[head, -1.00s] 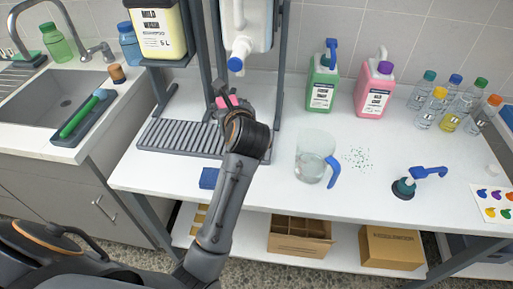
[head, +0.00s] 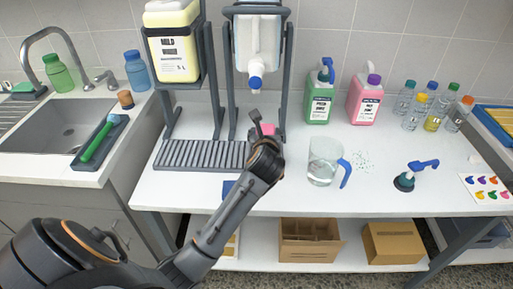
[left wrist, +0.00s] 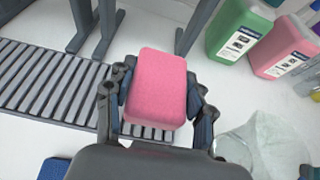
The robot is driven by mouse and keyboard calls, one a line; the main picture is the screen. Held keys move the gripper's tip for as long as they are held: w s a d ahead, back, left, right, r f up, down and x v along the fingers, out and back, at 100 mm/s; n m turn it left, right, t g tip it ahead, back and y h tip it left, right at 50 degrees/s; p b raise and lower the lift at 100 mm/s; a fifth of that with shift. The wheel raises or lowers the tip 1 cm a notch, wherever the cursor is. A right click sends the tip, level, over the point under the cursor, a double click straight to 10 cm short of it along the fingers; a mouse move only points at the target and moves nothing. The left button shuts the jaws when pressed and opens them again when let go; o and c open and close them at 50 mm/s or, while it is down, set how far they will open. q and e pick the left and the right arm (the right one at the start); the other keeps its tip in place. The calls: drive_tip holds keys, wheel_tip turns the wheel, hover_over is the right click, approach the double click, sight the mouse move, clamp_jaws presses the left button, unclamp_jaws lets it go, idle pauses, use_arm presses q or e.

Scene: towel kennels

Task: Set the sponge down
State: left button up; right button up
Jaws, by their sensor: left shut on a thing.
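A pink sponge (left wrist: 157,88) sits between the fingers of my left gripper (left wrist: 160,105), which is shut on it. In the left wrist view the sponge covers part of the right end of the grey slatted drip tray (left wrist: 50,90). In the head view the pink sponge (head: 267,129) shows only as a small patch beside my left gripper (head: 262,135), by the tray's right end. I cannot tell whether the sponge touches the white worktop (head: 400,150). My right gripper is not in view.
A clear jug (head: 323,165) with a blue handle stands to the right of my left gripper. Dispenser stands with a yellow canister (head: 173,45) and a white one (head: 257,45) rise behind. A blue flat item (head: 228,188) lies in front of the tray. Green specks lie right of the jug.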

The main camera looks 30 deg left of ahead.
use_arm(q)
drive_tip(key=a+f, duration=0.2)
drive_tip(key=f, duration=0.1)
drive_tip(key=a+f, duration=0.1)
drive_tip(key=shift+w+f, duration=0.25)
drive_tip(key=shift+w, duration=0.15)
drive_tip(key=f, duration=0.1)
drive_tip(key=a+f, duration=0.1)
drive_tip(key=f, duration=0.1)
drive_tip(key=shift+f, duration=0.1)
drive_tip(key=shift+w+f, duration=0.1)
drive_tip(key=shift+f, duration=0.3)
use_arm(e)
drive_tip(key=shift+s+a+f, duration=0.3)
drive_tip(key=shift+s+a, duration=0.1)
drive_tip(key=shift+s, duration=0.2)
use_arm(q)
drive_tip(key=shift+d, duration=0.1)
drive_tip(key=shift+f, duration=0.2)
drive_tip(key=o, duration=0.7)
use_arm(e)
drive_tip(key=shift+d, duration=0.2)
use_arm(q)
drive_tip(key=shift+r, duration=0.1)
